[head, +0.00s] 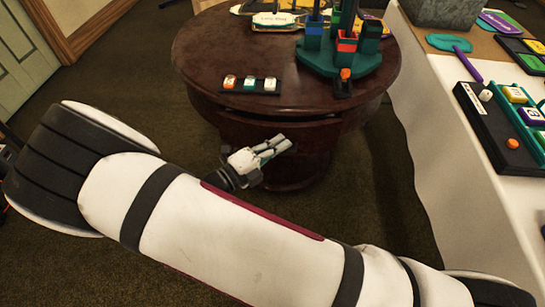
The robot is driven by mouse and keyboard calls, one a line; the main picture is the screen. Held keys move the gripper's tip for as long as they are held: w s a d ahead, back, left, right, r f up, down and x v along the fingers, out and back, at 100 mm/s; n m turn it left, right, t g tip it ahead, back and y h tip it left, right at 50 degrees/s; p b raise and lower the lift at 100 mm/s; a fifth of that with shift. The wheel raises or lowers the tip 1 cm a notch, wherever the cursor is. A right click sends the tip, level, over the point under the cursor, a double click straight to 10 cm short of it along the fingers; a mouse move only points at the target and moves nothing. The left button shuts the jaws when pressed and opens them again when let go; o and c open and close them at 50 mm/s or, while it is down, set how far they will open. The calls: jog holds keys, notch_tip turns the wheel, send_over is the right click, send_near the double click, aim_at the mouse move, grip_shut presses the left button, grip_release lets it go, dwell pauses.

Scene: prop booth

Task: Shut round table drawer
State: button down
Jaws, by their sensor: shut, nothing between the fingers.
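The round table (205,62) is dark brown wood with a glossy top and stands at the upper middle of the head view. Its curved front apron (240,120) shows below the top edge. My gripper (286,144) is shut and empty, in front of the table's lower front below the top. Its fingers point right and slightly up. I cannot tell whether it touches the table.
On the round table are a small tray of blocks (250,86) and a green stand with coloured cups (345,62). A white-clothed table (440,150) with game boards stands close on the right. A door (25,45) is at upper left. Dark carpet (110,80) is clear on the left.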

aim_at(274, 131)
jog(key=shift+w, duration=0.5)
jog(key=shift+w+d+p, duration=0.1)
jog(key=shift+w+p, duration=0.35)
jog(key=shift+w, duration=2.2)
jog(key=shift+r, duration=0.1)
jog(key=s, duration=0.1)
jog(key=s+p, duration=0.1)
jog(key=s, duration=0.1)
jog(key=s+p, duration=0.1)
jog(key=shift+s+a, duration=0.25)
jog(key=shift+s, duration=0.15)
jog(key=p+v, duration=0.1)
jog(key=v, duration=0.8)
jog(key=shift+s+a, duration=0.1)
jog(key=shift+a, duration=0.05)
